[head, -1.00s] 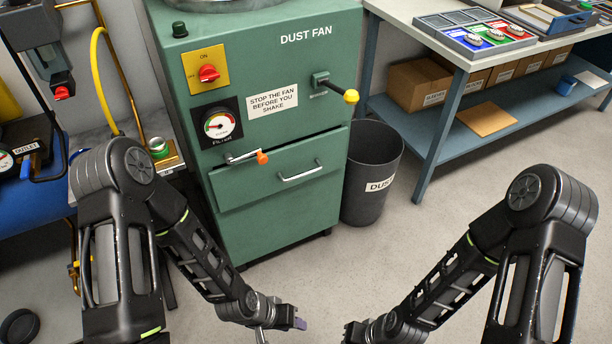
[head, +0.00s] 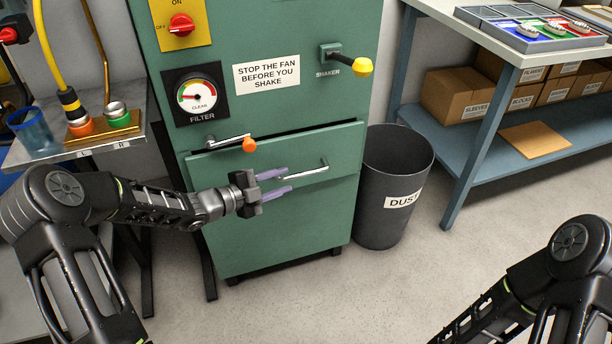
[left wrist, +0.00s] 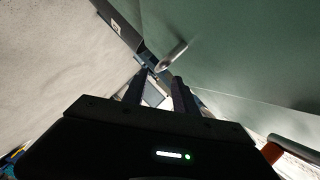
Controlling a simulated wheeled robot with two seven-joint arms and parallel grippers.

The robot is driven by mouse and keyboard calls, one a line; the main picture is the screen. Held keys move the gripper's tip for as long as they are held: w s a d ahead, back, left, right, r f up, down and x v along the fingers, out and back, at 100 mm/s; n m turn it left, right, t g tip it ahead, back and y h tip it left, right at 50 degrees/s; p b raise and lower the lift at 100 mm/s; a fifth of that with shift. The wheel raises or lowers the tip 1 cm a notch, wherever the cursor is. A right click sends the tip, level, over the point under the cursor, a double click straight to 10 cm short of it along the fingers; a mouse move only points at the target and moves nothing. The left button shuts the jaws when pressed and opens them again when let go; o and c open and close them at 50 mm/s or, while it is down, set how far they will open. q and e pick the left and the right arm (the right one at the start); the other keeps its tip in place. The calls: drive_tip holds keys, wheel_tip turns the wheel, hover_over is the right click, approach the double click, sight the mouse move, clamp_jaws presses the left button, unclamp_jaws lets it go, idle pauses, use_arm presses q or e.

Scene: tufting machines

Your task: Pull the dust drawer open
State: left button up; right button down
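The green dust drawer (head: 235,180) is in the lower front of the dust fan cabinet and looks closed. Its silver bar handle (head: 303,173) is on the right half of its face; the handle also shows in the left wrist view (left wrist: 172,56). An orange-tipped lever (head: 248,145) sits at the drawer's top edge. My left gripper (head: 289,179) is open, its purple fingers pointing right, with the tips at the handle's left end. In the left wrist view its fingers (left wrist: 158,82) are apart with nothing between them; I cannot tell whether they touch the handle. My right gripper is out of view.
A dark dust bin (head: 390,190) stands close to the cabinet's right side. A blue shelved bench (head: 490,165) with boxes is farther right. A small metal table (head: 75,150) with a blue cup is at the left. The floor before the drawer is clear.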

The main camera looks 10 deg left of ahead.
sight(298, 176)
use_arm(q)
drive_tip(key=shift+b+x, duration=0.7)
drive_tip(key=shift+x, duration=3.25)
clamp_jaws()
